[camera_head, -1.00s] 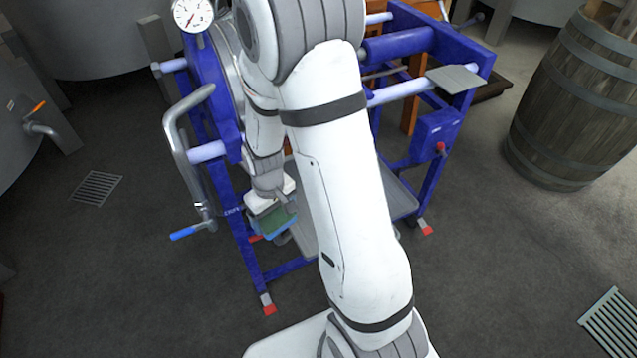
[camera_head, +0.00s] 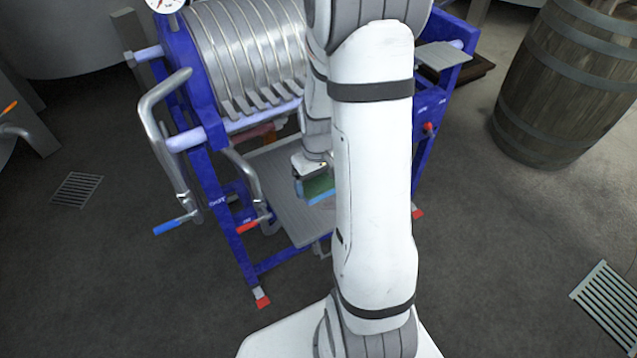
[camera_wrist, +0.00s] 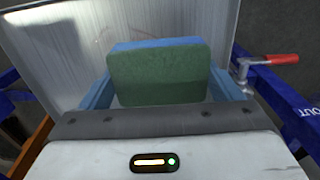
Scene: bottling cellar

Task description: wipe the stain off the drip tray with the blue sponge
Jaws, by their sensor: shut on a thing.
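The sponge (camera_head: 319,187) has a blue body with a green face. In the wrist view the sponge (camera_wrist: 157,75) sits upright between the two blue fingers of my gripper (camera_wrist: 160,88), which is shut on it. The grey drip tray (camera_head: 275,196) lies low in the blue frame, and my gripper holds the sponge over it. The tray (camera_wrist: 45,62) fills the upper left of the wrist view, with a faint reddish streak near its top. I cannot tell whether the sponge touches the tray. My arm hides the tray's right part in the head view.
The blue-framed machine (camera_head: 225,200) surrounds the tray. A bent pipe with a red-handled valve (camera_head: 254,222) stands at the tray's left edge; the red handle (camera_wrist: 281,59) also shows in the wrist view. A blue-handled pipe (camera_head: 175,224) is farther left. A wooden barrel (camera_head: 565,85) stands right.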

